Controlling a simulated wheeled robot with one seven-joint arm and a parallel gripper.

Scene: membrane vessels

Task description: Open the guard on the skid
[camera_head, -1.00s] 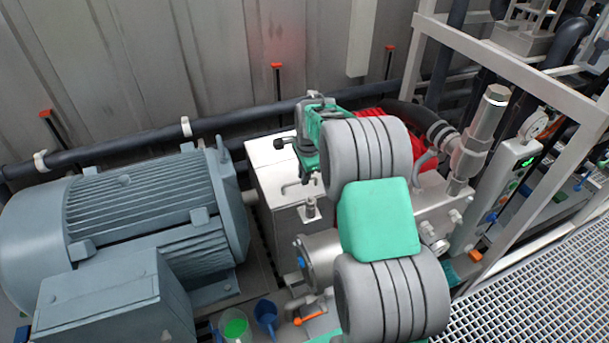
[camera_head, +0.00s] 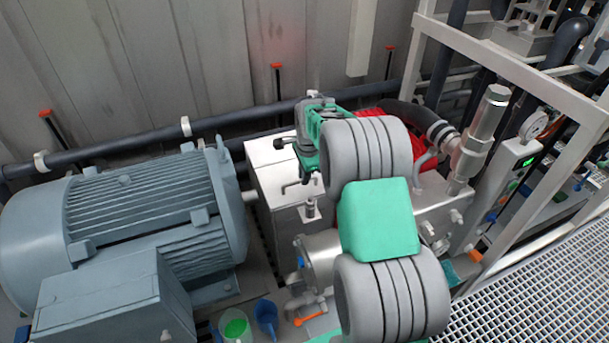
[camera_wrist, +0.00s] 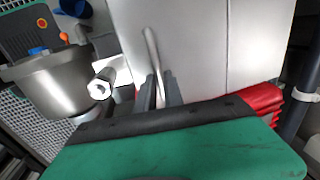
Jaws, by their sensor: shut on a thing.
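The guard (camera_head: 268,160) is a pale metal box cover between the blue-grey motor and the pump. It looks closed, with a thin bent handle (camera_head: 291,189) on its face. In the wrist view the guard (camera_wrist: 200,45) fills the upper middle, and the handle (camera_wrist: 151,45) runs down between my dark fingers. My gripper (camera_wrist: 160,92) is shut on the handle. In the head view my gripper (camera_head: 306,172) is beside the guard's right part, its fingertips partly hidden by my wrist.
The large motor (camera_head: 150,215) stands left of the guard. A red corrugated part (camera_head: 368,112) and a metal cylinder (camera_head: 482,135) are to the right. A blue funnel (camera_head: 267,314) and a cup with green contents (camera_head: 236,328) stand at the front. A white frame (camera_head: 505,62) borders the right.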

